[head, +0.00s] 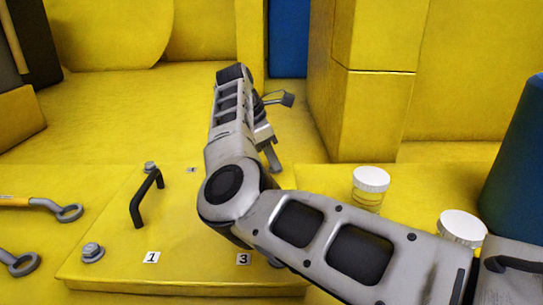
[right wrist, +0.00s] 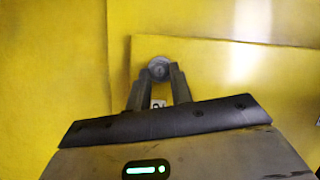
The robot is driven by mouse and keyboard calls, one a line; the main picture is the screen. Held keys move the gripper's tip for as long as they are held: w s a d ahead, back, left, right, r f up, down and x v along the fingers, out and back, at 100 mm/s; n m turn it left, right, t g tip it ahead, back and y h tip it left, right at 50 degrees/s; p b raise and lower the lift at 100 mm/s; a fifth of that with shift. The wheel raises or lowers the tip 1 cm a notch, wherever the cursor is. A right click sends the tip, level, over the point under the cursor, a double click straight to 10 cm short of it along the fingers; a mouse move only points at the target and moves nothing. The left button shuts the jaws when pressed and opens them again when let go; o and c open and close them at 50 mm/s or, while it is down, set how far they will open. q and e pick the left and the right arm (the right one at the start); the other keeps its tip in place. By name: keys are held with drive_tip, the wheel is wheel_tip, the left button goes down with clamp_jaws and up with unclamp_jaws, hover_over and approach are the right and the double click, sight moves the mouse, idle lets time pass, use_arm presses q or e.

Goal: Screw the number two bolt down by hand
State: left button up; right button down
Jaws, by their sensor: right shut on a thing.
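The number two bolt (right wrist: 158,67) shows in the right wrist view as a round grey head at a corner of the yellow plate. My right gripper (right wrist: 160,74) has a finger on each side of it and is shut on it. A small label reading 2 (right wrist: 158,103) shows between the fingers. My left gripper is not in view.
A black handle (head: 146,197) stands on the plate. Grey bolts sit at its near left (head: 91,252) and far left (head: 150,167) corners, with labels 1 (head: 152,258) and 3 (head: 243,259). Wrenches (head: 45,205) lie left; white-lidded jars (head: 370,181) stand right. A yellow block (head: 370,110) rises behind.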

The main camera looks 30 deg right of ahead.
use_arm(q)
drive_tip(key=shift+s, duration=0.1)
use_arm(e)
drive_tip(key=shift+w+d+r+m+g, duration=0.1)
drive_tip(key=shift+m+g, duration=0.1)
drive_tip(key=shift+m, duration=0.4)
drive_tip(key=shift+w+r+m+g, duration=0.1)
drive_tip(key=shift+m+g, duration=0.1)
drive_tip(key=shift+m, duration=0.4)
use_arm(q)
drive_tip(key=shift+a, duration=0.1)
use_arm(e)
drive_tip(key=c, duration=1.2)
unclamp_jaws()
drive_tip(key=shift+f, duration=0.1)
drive_tip(key=shift+c, duration=0.2)
